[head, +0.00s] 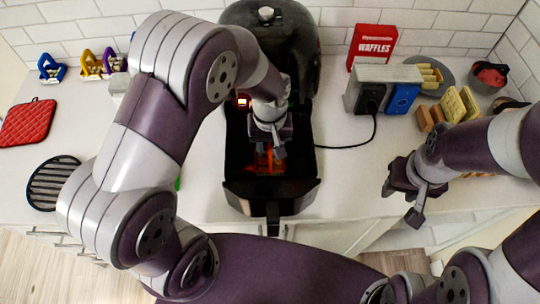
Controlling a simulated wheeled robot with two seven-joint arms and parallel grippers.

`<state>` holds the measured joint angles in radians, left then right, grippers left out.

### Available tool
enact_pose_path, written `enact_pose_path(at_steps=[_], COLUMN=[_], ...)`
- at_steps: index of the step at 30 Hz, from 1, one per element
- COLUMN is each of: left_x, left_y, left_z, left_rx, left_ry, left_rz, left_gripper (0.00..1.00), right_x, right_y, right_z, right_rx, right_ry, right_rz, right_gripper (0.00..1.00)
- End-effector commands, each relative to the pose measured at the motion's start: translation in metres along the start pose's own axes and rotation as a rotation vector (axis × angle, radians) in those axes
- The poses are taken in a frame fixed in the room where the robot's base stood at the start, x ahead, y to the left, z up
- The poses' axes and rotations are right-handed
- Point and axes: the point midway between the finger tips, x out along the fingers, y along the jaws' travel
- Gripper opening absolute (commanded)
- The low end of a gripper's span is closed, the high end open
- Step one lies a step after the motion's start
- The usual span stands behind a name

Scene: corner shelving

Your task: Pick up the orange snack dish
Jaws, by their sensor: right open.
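The orange snack dish (264,164) sits inside the dark open drawer of the black fryer (306,162), partly hidden by my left gripper. My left gripper (270,148) reaches down into the drawer, right over the dish. Its fingers are dark against the dark drawer, so I cannot tell whether they are open, or touch the dish. My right gripper (409,202) is open and empty. It hangs above the front edge of the counter, to the right of the drawer and well apart from it.
A red waffles box (372,45) stands at the back. A grey toaster (376,80) with a black cord is right of the fryer, beside waffle pieces (456,103). A red mitt (28,122) and a round black trivet (52,183) lie left. The white counter between drawer and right gripper is clear.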

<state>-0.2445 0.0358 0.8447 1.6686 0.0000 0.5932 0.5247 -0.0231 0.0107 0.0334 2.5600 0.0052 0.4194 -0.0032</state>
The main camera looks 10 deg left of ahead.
Motion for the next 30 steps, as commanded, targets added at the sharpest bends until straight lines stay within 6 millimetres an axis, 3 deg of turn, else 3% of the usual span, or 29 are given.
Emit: enact_pose_path(at_steps=[5,11,15,25,30], left_x=[0.022,0.024,0.024,0.021,-0.007], left_y=[-0.001,-0.001,-0.001,0.000,0.001], left_z=[0.000,0.000,0.000,-0.001,-0.002], left_rx=[0.000,0.000,0.000,0.000,0.000], left_ry=[0.000,0.001,0.001,0.003,0.008], left_rz=[0.000,0.000,0.000,0.002,0.005], left_gripper=[0.38,0.38,0.00,0.00,0.00], right_x=[-0.006,-0.005,-0.005,-0.005,0.001], right_y=[0.000,0.000,0.000,0.000,0.000], right_z=[-0.001,-0.001,-0.001,-0.001,0.000], right_rx=[0.000,0.000,0.000,0.000,0.000], right_ry=[0.000,0.000,0.000,0.000,0.000], right_rz=[0.000,0.000,0.000,0.000,0.000], right_gripper=[0.43,0.43,0.43,0.43,0.43])
